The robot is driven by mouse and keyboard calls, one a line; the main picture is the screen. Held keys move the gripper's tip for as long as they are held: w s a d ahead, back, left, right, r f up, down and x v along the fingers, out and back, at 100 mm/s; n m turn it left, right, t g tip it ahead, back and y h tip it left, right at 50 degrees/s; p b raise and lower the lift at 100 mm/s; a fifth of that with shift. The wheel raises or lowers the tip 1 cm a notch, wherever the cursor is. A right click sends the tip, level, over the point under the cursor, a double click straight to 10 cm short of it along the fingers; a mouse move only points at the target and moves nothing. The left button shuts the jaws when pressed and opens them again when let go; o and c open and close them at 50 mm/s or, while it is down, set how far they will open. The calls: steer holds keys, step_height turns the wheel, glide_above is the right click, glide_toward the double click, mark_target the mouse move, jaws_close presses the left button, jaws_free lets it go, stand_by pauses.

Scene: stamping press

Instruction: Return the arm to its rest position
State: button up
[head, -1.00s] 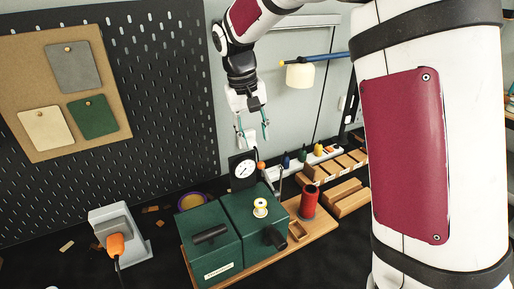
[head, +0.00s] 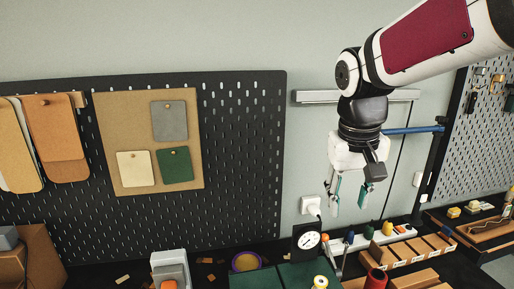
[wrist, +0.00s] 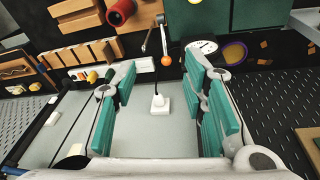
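My gripper (head: 348,203) hangs at the end of my arm, fingers down, in front of the grey wall above the back of the bench. In the wrist view its two teal-padded fingers (wrist: 160,112) stand wide apart with nothing held between them.
A black pegboard (head: 245,150) with hanging swatches covers the left wall. A white wall socket (head: 311,205) is beside the gripper. A blue lamp arm (head: 410,130) passes behind it. Wooden blocks (head: 415,278) and a red spool (head: 376,279) lie below right. Open air surrounds the fingers.

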steer(key=s+t+y, duration=0.1)
steer(key=s+t, duration=0.2)
steer(key=s, duration=1.4)
steer(key=shift+s+d, duration=0.15)
steer(key=shift+d, duration=0.25)
